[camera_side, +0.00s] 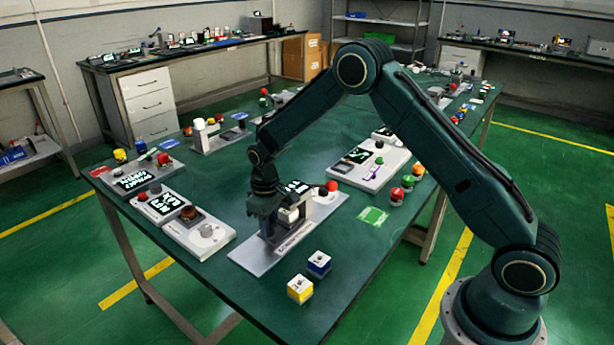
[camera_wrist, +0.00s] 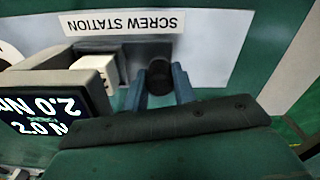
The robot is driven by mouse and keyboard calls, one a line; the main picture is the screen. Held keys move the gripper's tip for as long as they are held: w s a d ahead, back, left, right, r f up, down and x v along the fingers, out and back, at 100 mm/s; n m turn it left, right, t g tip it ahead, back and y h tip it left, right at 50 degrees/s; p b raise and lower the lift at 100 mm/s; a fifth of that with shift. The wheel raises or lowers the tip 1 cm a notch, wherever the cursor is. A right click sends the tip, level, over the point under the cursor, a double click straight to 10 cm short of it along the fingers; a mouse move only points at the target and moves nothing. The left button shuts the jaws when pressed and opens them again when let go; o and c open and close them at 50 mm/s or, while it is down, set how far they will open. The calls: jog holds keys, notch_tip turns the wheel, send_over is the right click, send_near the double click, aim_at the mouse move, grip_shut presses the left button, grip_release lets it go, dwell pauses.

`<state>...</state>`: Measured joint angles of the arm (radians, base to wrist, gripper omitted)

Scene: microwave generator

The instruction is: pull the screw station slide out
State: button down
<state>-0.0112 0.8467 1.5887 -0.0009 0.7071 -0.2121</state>
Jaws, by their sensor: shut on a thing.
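The screw station is a light grey plate (camera_side: 252,258) with its name label at the front edge, on the green table. The plate (camera_wrist: 218,50) and its label (camera_wrist: 123,22) also show in the wrist view. My gripper (camera_side: 270,232) reaches down over the front part of the station. In the wrist view my gripper (camera_wrist: 160,82) has its two blue-grey fingers on either side of a dark round knob (camera_wrist: 158,70) on the slide, shut on it. A pale block (camera_wrist: 92,72) and a display reading 2.0 Nm (camera_wrist: 45,113) stand beside the fingers. My gripper hides part of the slide.
A yellow cube (camera_side: 300,289) and a blue cube (camera_side: 319,264) stand right of the plate's front end. A red ball-topped part (camera_side: 332,186) is at its back. Other stations (camera_side: 198,232) lie to the left.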

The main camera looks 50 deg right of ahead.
jog(key=a, duration=0.9)
jog(key=shift+a+r, duration=0.1)
jog(key=shift+a, duration=0.2)
jog(key=c, duration=1.1)
grip_release()
jog(key=shift+a, duration=0.1)
jog(key=shift+c, duration=0.2)
jog(key=shift+r, duration=0.35)
notch_tip(320, 180, up, 13)
